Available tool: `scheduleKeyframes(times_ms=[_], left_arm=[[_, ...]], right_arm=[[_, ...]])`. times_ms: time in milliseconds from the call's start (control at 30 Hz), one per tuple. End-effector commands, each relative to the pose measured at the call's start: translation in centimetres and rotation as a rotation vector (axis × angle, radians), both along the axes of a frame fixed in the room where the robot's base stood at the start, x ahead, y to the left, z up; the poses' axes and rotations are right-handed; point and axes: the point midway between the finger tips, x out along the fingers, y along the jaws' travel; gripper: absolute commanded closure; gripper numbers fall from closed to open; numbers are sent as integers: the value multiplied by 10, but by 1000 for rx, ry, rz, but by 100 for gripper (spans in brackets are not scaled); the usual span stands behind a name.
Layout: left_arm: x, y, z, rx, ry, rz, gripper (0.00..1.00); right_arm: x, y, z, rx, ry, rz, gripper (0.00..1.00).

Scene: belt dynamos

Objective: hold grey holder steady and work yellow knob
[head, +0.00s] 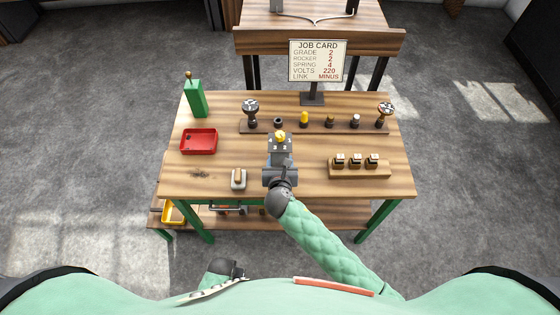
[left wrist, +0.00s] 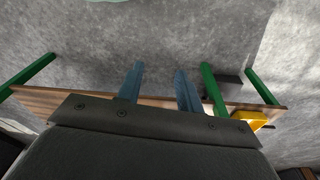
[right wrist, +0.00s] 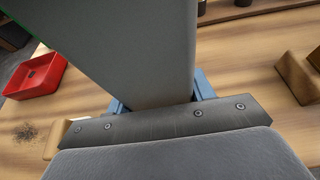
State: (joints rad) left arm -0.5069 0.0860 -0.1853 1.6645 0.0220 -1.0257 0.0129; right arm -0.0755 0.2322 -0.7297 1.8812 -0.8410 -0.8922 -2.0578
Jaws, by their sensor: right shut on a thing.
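The grey holder (head: 281,145) stands near the middle of the bench, with the yellow knob (head: 280,136) on its top. My right gripper (head: 281,162) is at the near side of the holder and shut on it. In the right wrist view the holder (right wrist: 140,50) is a large grey block between the blue fingers and hides much of the bench. The knob does not show there. My left gripper (left wrist: 159,75) is empty, its blue fingers apart, low in front of the bench and away from the holder.
A rail (head: 340,128) with several knobs and stamps lies behind the holder. A red tray (head: 199,141) and a green post (head: 196,100) are at left. A wooden block (head: 358,170) with three pieces is at right.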

Motion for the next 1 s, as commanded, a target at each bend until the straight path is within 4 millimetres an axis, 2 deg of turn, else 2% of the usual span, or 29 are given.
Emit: scheduleKeyframes(times_ms=[133,200,267,367,433,600,700,800,1000], left_arm=[[0,0,0,0,0,0,64],[1,0,0,-1,-3,0,53],[5,0,1,0,-14,-2,53],[22,-4,8,-5,-67,-7,53],[42,-9,18,-14,-130,-13,53],[99,-33,54,-78,-338,-36,53],[125,-51,78,-141,-454,-54,53],[144,-70,104,-218,-559,-77,53],[158,-108,155,-410,-716,-133,53]], right_arm=[[-1,0,-3,-1,4,-1,86],[-1,0,-3,-1,5,-1,86],[-1,0,-3,-1,5,-1,86],[-1,0,-4,-1,5,-1,86],[-1,0,-4,-1,5,-1,86],[-2,0,-4,-1,6,-1,86],[-2,0,-4,-1,6,-1,86],[-2,0,-4,-2,6,0,86],[-2,0,-4,-2,6,0,86]])
